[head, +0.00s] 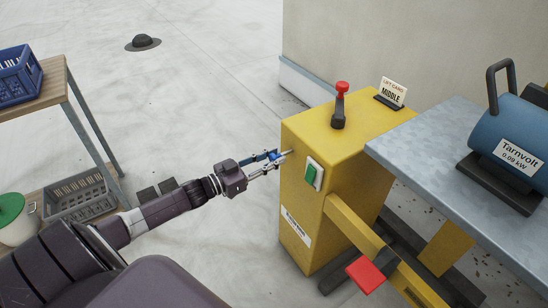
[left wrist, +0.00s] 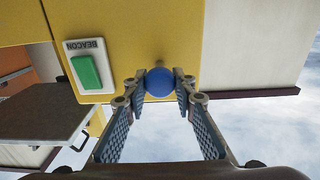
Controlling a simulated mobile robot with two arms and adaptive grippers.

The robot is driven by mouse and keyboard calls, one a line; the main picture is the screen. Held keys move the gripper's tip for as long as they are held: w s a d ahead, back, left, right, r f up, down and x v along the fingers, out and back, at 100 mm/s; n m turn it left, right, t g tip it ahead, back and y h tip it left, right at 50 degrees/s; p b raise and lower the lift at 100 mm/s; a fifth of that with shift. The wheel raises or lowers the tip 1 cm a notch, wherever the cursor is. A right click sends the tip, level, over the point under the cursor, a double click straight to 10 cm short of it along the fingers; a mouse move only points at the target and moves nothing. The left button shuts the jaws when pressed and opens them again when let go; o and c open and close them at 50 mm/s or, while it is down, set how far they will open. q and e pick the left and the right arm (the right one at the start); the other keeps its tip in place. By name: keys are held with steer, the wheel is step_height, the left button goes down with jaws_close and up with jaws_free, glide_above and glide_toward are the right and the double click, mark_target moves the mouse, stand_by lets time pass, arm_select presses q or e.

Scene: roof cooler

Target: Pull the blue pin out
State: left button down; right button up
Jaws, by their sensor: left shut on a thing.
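The blue pin (left wrist: 159,82) has a round blue knob and sits at the face of the yellow cabinet (head: 305,145). In the head view, a short grey length of the pin (head: 287,153) shows between the cabinet and the fingers. My left gripper (head: 272,161) is shut on the knob. In the left wrist view its two padded fingers (left wrist: 160,88) flank the knob on both sides. I cannot tell how deep the pin sits in the cabinet. My right gripper is not in view.
A green switch (head: 314,174), labelled BEACON in the left wrist view, is close beside the pin. A red-topped lever (head: 340,105) and a MIDDLE card (head: 392,92) stand on the cabinet. A red pedal (head: 366,273) is low in front. A grey table (head: 415,145) bears a blue motor (head: 510,130).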

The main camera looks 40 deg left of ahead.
arm_select(q)
steer(key=c, duration=1.9)
jaws_free()
steer(key=shift+s+f, duration=0.15)
steer(key=shift+o, duration=1.4)
steer(key=shift+s+a, duration=0.15)
steer(key=v, duration=1.2)
